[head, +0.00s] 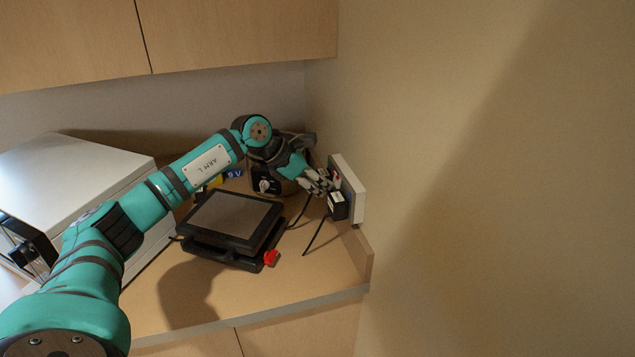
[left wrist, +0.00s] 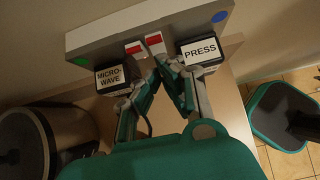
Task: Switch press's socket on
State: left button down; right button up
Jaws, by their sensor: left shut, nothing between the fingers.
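A pale socket panel (head: 352,190) is on the right wall above the counter, and it also shows in the left wrist view (left wrist: 100,40). It carries two red-and-white switches, a left one (left wrist: 135,49) and a right one (left wrist: 154,41). The plug labelled PRESS (left wrist: 201,53) sits at the right socket and the plug labelled MICROWAVE (left wrist: 111,77) at the left. The black press (head: 233,217) lies on the counter. My left gripper (left wrist: 166,64) is shut and empty, its tips just below the right switch, between the plugs. I cannot tell contact or the switch positions. My right gripper is not seen.
A silver microwave (head: 75,170) stands at the left. A dark round appliance (head: 266,184) with a knob stands in the back corner, partly behind my arm. Black cords run below the panel. Wooden cabinets (head: 230,35) hang above.

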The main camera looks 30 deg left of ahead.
pick_arm(q)
jog(key=shift+w+d+f+t+b, duration=0.15)
jog(key=shift+t+b, duration=0.15)
jog(key=shift+b, duration=0.55)
jog(key=shift+r+p, duration=0.5)
jog(key=shift+r, duration=0.4)
